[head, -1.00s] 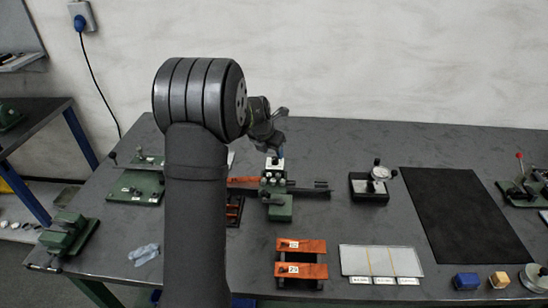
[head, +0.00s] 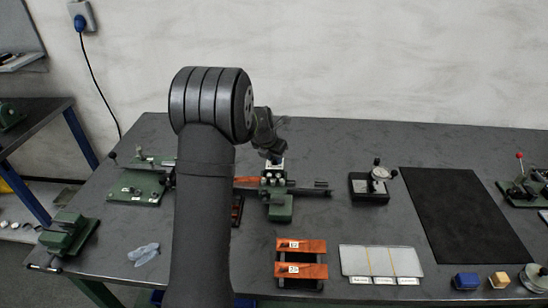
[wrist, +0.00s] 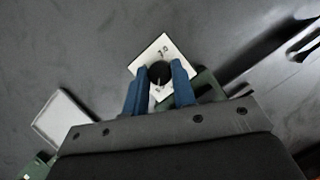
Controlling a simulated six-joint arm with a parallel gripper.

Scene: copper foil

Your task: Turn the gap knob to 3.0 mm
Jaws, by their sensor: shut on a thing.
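The gap knob (wrist: 159,74) is a small dark round knob on a white square dial plate (wrist: 148,59) with small dark marks, seen in the wrist view. The marks are too small to read, so the setting cannot be told. My gripper (wrist: 161,79) has its blue fingers on either side of the knob and is shut on it. In the head view my gripper (head: 275,156) points down at the white plate at the back of the green rolling machine (head: 279,212). The knob is hidden there.
A dial gauge stand (head: 371,187) is to the right, beside a black mat (head: 465,212). A green-based device (head: 135,186) stands left of my arm.

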